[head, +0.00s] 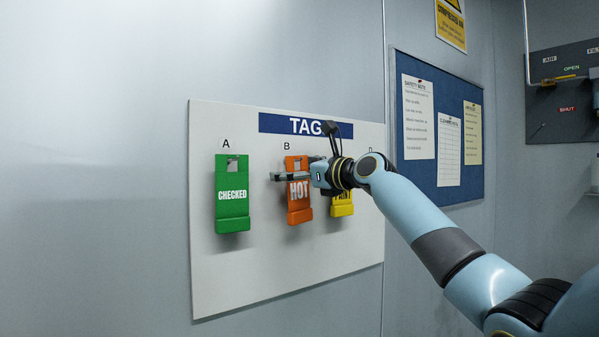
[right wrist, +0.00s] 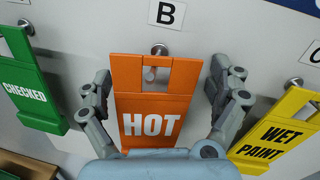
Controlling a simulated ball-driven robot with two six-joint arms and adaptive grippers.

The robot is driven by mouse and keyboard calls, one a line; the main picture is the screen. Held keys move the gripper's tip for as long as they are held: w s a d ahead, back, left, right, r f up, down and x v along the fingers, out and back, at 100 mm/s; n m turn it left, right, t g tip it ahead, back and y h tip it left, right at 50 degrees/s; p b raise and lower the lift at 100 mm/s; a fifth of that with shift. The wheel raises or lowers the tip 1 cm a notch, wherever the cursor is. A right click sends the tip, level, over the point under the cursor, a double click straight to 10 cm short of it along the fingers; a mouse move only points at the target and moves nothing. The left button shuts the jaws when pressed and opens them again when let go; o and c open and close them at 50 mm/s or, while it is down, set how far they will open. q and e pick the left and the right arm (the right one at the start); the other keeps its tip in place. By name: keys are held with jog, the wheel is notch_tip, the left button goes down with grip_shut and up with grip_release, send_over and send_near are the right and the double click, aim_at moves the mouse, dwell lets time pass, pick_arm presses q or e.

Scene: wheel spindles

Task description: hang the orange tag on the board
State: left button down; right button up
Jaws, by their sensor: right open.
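The orange HOT tag (head: 299,212) hangs upright against the white tag board (head: 255,280) under letter B. My right gripper (head: 297,175) is in front of the tag's upper part. In the right wrist view my right gripper (right wrist: 160,78) is open, one finger on each side of the tag, with a gap visible beside it. My left gripper is not in view.
A green CHECKED tag (head: 232,195) hangs to the left under A. A yellow WET PAINT tag (right wrist: 275,133) hangs close on the right, partly hidden by my right arm in the head view. A blue notice board (head: 448,185) is further right.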

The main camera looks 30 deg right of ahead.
jog(key=v, duration=1.2)
notch_tip(320, 180, down, 36)
jog(key=s+d+m+g+h+b, duration=0.1)
jog(key=s+m+g+h+b, duration=0.1)
jog(key=s+g+h+b, duration=0.3)
jog(key=s+f+n+g+b, duration=0.15)
jog(key=s+f, duration=0.25)
jog(key=f, duration=0.6)
jog(key=s+f+n+g+b, duration=0.15)
jog(key=s+f, duration=0.25)
jog(key=f, duration=0.5)
jog(key=s+f+n+b, duration=0.1)
jog(key=s+f+b, duration=0.15)
jog(key=f, duration=0.75)
jog(key=s+a+f+n+g+b, duration=0.1)
jog(key=s+a+f+n+g, duration=0.3)
jog(key=s+f, duration=0.8)
jog(key=s+a+f+n+g+b, duration=0.1)
jog(key=s+f+n+g+b, duration=0.1)
jog(key=s+f+n, duration=0.85)
jog(key=s+a+f+n+g, duration=0.1)
jog(key=s+f+n, duration=0.1)
jog(key=s+n, duration=0.5)
jog(key=s+a+f+n+g, duration=0.1)
jog(key=s+n, duration=0.6)
jog(key=s, duration=0.7)
notch_tip(320, 180, down, 2)
jog(key=shift+a+f+g+h, duration=0.15)
jog(key=shift+a+g+h, duration=0.2)
jog(key=shift+a, duration=0.2)
